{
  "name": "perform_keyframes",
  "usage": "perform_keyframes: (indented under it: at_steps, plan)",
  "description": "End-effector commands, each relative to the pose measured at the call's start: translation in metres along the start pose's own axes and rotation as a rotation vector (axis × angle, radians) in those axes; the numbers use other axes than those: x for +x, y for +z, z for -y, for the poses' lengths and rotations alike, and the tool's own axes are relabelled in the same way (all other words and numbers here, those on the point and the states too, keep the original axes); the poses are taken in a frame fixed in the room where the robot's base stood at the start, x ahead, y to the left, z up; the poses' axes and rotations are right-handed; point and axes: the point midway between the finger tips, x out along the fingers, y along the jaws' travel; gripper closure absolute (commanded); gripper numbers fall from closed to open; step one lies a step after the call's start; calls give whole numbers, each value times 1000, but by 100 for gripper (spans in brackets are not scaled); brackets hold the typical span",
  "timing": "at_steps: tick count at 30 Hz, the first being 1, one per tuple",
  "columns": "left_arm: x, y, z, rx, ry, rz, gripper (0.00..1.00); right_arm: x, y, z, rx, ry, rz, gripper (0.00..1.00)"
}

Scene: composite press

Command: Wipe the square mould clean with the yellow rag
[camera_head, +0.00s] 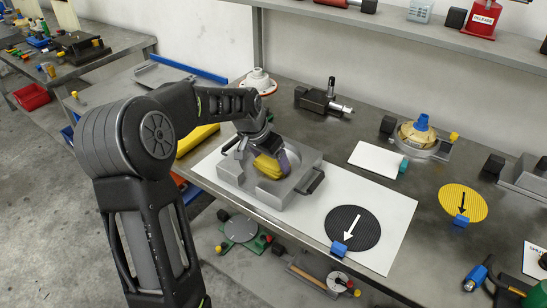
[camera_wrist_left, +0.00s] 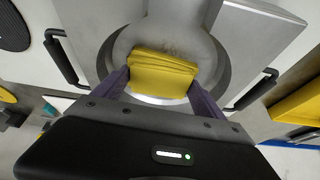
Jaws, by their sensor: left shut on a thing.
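The square mould (camera_head: 295,193) is a grey metal block with a round recess and dark side handles, lying on a white sheet on the bench. It also fills the left wrist view (camera_wrist_left: 240,40), where some dark smudges show at the recess's far side. My left gripper (camera_head: 270,163) is shut on the folded yellow rag (camera_head: 268,167) and is over the recess. In the left wrist view the rag (camera_wrist_left: 160,75) is between the two purple fingers, inside the recess outline. I cannot tell whether it touches the mould's surface. My right gripper is not in view.
On the white sheet (camera_head: 385,255), right of the mould, lies a black disc (camera_head: 352,228) with a white arrow and a blue block. A yellow disc (camera_head: 462,203), a white plate (camera_head: 378,158) and a brass-coloured round part (camera_head: 418,137) are farther right. A shelf runs above the bench.

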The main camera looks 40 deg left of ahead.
Motion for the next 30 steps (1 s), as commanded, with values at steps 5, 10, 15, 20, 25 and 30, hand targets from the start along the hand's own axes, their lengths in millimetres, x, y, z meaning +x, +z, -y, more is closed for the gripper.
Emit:
perform_keyframes:
  at_steps: [5, 10, 15, 20, 25, 30]
  plan:
    - [-2, 2, 0, 0, -1, -1, 64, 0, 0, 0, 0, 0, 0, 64]
    - [-2, 2, 0, 0, -1, -2, 64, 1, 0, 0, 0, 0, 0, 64]
    - [-3, 9, 0, 0, -2, -2, 64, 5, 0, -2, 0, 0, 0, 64]
    - [-6, 20, -1, -1, -2, -2, 64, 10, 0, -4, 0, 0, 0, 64]
    - [-7, 22, -1, 0, -1, 0, 64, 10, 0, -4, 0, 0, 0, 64]
    - [-7, 23, -1, 0, 0, 1, 64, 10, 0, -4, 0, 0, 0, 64]
